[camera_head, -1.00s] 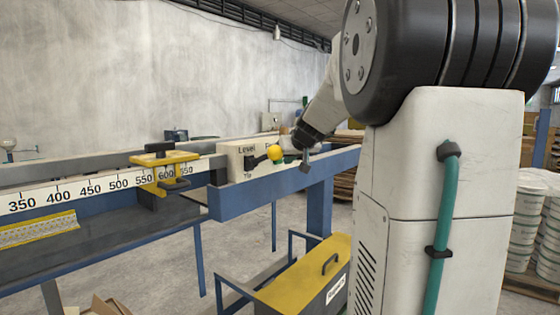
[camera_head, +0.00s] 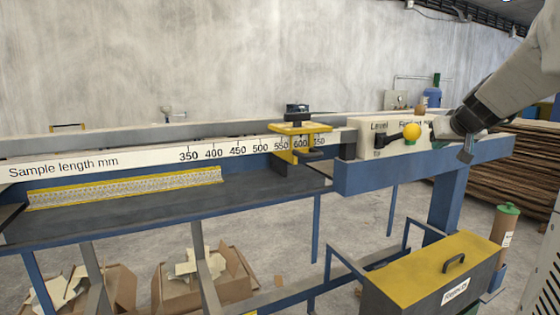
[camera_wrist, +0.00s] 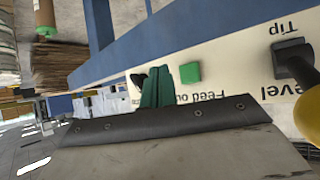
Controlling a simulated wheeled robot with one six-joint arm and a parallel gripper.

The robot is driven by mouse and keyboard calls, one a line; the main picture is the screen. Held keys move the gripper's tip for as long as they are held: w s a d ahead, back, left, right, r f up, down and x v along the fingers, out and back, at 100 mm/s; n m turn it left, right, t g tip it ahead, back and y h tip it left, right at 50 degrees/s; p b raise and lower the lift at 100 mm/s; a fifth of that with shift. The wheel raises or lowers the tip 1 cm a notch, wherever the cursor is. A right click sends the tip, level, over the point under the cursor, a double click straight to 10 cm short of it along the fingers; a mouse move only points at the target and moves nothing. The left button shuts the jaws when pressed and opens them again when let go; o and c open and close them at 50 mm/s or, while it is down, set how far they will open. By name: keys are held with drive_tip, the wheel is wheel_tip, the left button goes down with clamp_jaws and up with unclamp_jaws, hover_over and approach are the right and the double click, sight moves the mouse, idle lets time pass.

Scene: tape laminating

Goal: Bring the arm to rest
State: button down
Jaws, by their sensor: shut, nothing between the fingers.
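My arm reaches in from the right edge of the head view. My gripper (camera_head: 466,155) is at the right end of the machine's control panel (camera_head: 372,127), right of the yellow lever knob (camera_head: 412,132). In the wrist view my gripper's green fingers (camera_wrist: 157,88) are shut with nothing between them. They point towards the "Feed out" panel, near a green button (camera_wrist: 190,72). I cannot tell whether they touch the panel. The yellow knob also shows at the right edge of the wrist view (camera_wrist: 309,112).
The blue machine frame (camera_head: 430,166) lies under the gripper. A yellow clamp (camera_head: 297,140) sits on the length scale to the left. A yellow-topped rejects box (camera_head: 440,262) stands below. Cardboard boxes (camera_head: 205,285) are on the floor. Stacked brown sheets (camera_head: 495,178) stand behind.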

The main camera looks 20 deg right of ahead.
drive_tip(key=s+a+f+g+y, duration=0.2)
drive_tip(key=s+a+f, duration=0.15)
drive_tip(key=a, duration=0.35)
drive_tip(key=s+a+f+g+y, duration=0.1)
drive_tip(key=s+a+f+y, duration=0.1)
drive_tip(key=a+f, duration=0.35)
drive_tip(key=s+a+f+g+y, duration=0.1)
drive_tip(key=s+a+f+g, duration=0.15)
drive_tip(key=a, duration=0.65)
drive_tip(key=s+a+f+n+g, duration=0.1)
drive_tip(key=s+a+f+n, duration=0.1)
drive_tip(key=s+a, duration=0.5)
drive_tip(key=s+a+f+n+g, duration=0.2)
drive_tip(key=s+a+n, duration=0.1)
drive_tip(key=s+a, duration=0.5)
drive_tip(key=shift+a+f, duration=0.35)
drive_tip(key=shift+a, duration=0.6)
drive_tip(key=shift+s, duration=0.1)
